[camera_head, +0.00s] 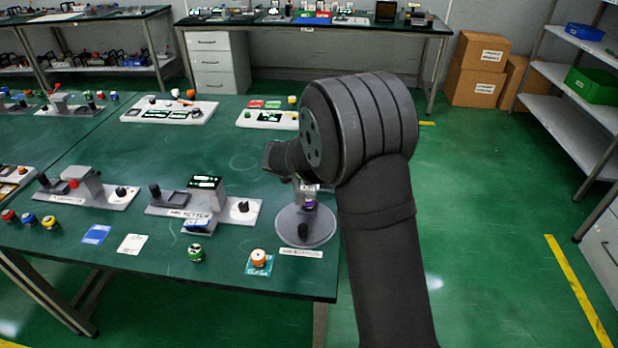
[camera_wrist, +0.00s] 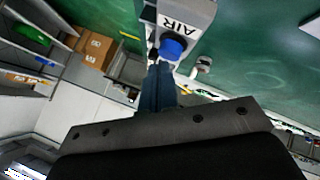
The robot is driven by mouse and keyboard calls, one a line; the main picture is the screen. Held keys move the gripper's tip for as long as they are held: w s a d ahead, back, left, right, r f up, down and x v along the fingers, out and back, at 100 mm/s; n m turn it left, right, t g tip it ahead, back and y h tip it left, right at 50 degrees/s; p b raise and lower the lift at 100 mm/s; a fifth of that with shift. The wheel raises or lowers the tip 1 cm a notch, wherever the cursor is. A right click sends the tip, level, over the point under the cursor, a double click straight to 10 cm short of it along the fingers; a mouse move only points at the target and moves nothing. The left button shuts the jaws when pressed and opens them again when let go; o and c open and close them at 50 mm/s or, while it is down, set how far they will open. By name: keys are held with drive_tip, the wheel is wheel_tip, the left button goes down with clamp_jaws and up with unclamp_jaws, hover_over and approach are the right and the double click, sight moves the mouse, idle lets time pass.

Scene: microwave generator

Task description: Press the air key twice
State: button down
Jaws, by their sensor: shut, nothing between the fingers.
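The air key (camera_wrist: 172,47) is a round blue button in the wrist view, on a grey block (camera_wrist: 186,14) with the black letters AIR. My gripper (camera_wrist: 158,72) is shut and empty. Its dark narrow fingers end just below and slightly left of the key in that view. I cannot tell whether they touch it. In the head view, a grey stand with a round base (camera_head: 318,232) is at the table's right end, its upper part mostly hidden behind my arm. The blue key is not visible there.
The green table (camera_head: 230,272) carries grey devices (camera_head: 204,206) left of the stand. A green button (camera_head: 196,252) and an orange-topped button (camera_head: 259,257) stand near its front edge. Cardboard boxes (camera_head: 478,72) and shelves (camera_head: 560,85) are far right. Open floor lies right of the table.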

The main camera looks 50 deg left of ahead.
drive_tip(key=shift+f, duration=0.55)
idle(0.4)
drive_tip(key=shift+r, duration=1)
drive_tip(key=shift+r, duration=2.5)
drive_tip(key=shift+f, duration=0.15)
wheel_tip(320, 180, up, 4)
drive_tip(key=shift+r, duration=0.1)
drive_tip(key=shift+f, duration=0.2)
